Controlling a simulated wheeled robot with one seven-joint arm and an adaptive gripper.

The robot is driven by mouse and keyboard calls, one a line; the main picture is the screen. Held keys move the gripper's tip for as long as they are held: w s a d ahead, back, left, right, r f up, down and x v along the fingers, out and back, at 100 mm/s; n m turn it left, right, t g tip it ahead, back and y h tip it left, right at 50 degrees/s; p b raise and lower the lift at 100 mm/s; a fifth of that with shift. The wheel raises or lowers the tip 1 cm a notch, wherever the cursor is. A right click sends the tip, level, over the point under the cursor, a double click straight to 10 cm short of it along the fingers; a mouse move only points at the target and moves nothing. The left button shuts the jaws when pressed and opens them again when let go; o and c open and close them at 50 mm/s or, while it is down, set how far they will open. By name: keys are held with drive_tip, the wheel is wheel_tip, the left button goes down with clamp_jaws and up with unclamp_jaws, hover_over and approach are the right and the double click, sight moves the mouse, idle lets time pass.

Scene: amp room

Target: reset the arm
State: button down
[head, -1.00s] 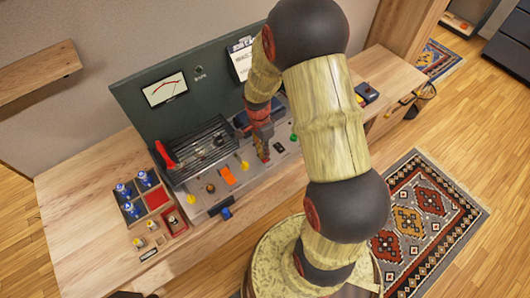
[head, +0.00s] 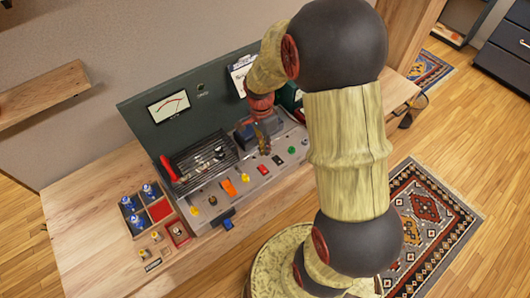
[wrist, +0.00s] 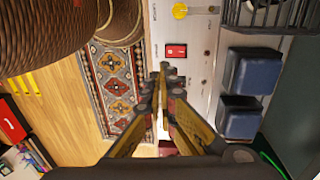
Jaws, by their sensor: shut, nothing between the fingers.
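My gripper (head: 264,143) hangs over the right half of the amp's control panel (head: 213,205) in the head view, with my bent arm rising to its right. In the wrist view my gripper (wrist: 163,75) points away from the camera, its fingers together at the tips and nothing between them. Past the fingertips are a red rocker switch (wrist: 176,51) and a yellow knob (wrist: 180,11) on the light panel. The fingertips look apart from the panel, though the exact gap is hard to tell.
Two dark blue blocks (wrist: 252,71) stand close beside my gripper. A black cage (head: 204,160) and dark upright back panel (head: 160,85) lie left of it. A tray (head: 133,202) with blue-capped tubes sits at the bench's left. The patterned rug (head: 430,215) is on the floor.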

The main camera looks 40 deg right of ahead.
drive_tip(key=shift+r, duration=0.35)
idle(0.3)
drive_tip(key=s+a+r+n+t+b, duration=0.1)
drive_tip(key=s+a+r+n+t, duration=0.1)
drive_tip(key=s+a+r+n, duration=0.2)
drive_tip(key=s+a+r+n+t+b, duration=0.1)
drive_tip(key=s+a+r+n, duration=0.4)
drive_tip(key=r, duration=0.5)
drive_tip(key=s+a+r+n+t+b, duration=0.1)
drive_tip(key=s+a+r+n+t, duration=0.3)
drive_tip(key=r+n, duration=0.3)
drive_tip(key=shift+s+a+n+b, duration=0.15)
drive_tip(key=shift+a+n+b, duration=0.15)
drive_tip(key=shift+n, duration=0.5)
